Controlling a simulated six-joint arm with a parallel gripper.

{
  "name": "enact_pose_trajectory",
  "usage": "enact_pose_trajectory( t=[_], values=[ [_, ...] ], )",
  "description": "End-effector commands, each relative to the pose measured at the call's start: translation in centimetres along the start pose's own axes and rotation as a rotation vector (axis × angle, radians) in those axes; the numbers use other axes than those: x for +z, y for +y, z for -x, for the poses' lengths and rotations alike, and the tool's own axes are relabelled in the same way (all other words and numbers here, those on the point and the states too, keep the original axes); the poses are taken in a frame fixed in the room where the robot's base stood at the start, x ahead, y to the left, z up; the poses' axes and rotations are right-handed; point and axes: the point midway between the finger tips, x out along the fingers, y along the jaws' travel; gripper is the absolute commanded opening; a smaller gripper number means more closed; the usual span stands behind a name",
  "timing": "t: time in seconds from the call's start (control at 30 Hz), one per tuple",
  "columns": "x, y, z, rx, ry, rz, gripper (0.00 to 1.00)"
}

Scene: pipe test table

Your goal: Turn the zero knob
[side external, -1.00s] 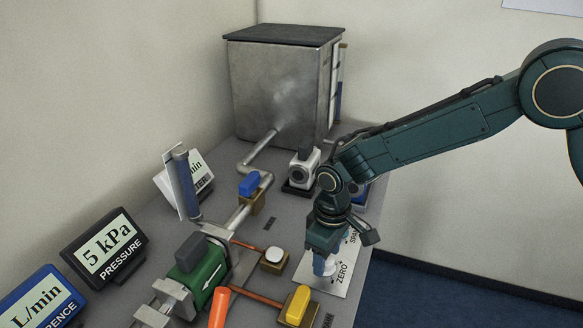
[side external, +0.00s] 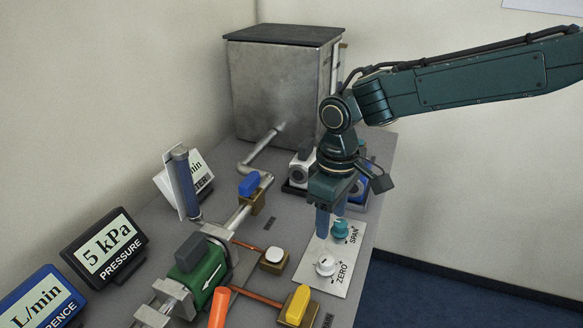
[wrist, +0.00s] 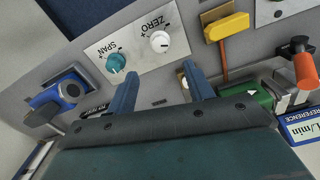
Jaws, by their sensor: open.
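The white zero knob (side external: 326,265) stands on a white plate (side external: 338,285) marked ZERO and SPAN. It also shows in the wrist view (wrist: 160,41), with its pointer line visible. The teal span knob (side external: 339,227) is on the same plate, and it shows in the wrist view (wrist: 116,63). My gripper (side external: 331,226) is open and empty, its blue fingers pointing down above the plate near the span knob, apart from the zero knob. In the wrist view the two fingers (wrist: 158,85) are spread wide, with both knobs beyond their tips.
A yellow-handled valve (side external: 297,305) and a white button on a brass block (side external: 274,260) stand near the plate. A green flow body (side external: 200,272), an orange handle (side external: 219,308) and a blue-handled valve (side external: 250,184) lie to the left. A steel tank (side external: 280,90) stands behind.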

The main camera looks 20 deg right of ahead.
Motion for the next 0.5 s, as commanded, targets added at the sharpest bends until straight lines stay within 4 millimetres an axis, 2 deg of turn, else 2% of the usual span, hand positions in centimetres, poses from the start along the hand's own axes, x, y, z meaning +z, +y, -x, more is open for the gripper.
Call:
enact_pose_trajectory(
  t=[0.2, 0.5],
  values=[
    [-0.1, 0.0, 2.2, 0.0, 0.002, 0.0, 0.52],
    [0.0, 0.0, 2.7, 0.0, 0.0, 0.0, 0.52]
  ],
)
